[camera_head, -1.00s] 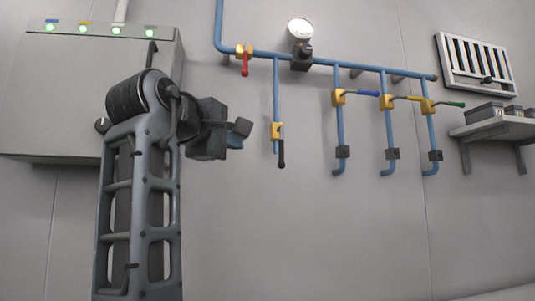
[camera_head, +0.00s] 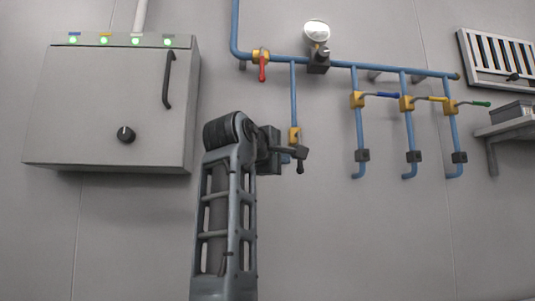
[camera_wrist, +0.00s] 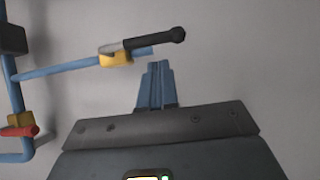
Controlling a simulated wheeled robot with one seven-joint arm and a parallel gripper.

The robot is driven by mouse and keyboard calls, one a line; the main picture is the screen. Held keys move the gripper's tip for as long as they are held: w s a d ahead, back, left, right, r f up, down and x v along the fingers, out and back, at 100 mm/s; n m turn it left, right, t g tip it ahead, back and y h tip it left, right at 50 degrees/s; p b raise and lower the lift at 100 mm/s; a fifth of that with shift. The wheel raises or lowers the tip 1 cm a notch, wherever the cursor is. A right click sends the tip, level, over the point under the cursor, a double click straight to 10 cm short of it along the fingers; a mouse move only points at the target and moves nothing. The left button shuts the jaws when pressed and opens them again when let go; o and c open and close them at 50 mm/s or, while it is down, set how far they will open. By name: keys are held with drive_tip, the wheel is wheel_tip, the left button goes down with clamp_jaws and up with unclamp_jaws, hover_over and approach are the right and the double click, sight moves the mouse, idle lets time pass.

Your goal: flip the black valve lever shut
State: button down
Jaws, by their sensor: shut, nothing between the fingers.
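The black valve lever (camera_wrist: 155,39) shows in the wrist view with its yellow valve body (camera_wrist: 115,57) on a blue pipe. The lever runs roughly in line with that pipe, past its end. In the head view the yellow body (camera_head: 294,134) shows at the bottom of the drop pipe, and the lever's black lower end (camera_head: 300,168) shows below my gripper (camera_head: 301,152), which hides part of it. In the wrist view my gripper's blue fingers (camera_wrist: 158,66) are together and empty, just beside the lever's middle. I cannot tell whether they touch it.
A red-handled valve (camera_head: 262,66) and a pressure gauge (camera_head: 316,32) sit on the upper pipe. Blue-, yellow- and green-handled valves (camera_head: 406,102) are at the right. A grey cabinet (camera_head: 100,105) is at the left, a shelf (camera_head: 505,129) at far right. The wall below the pipes is clear.

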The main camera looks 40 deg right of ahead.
drive_tip(key=shift+s+d, duration=0.35)
drive_tip(key=shift+d, duration=0.5)
drive_tip(key=shift+d, duration=0.1)
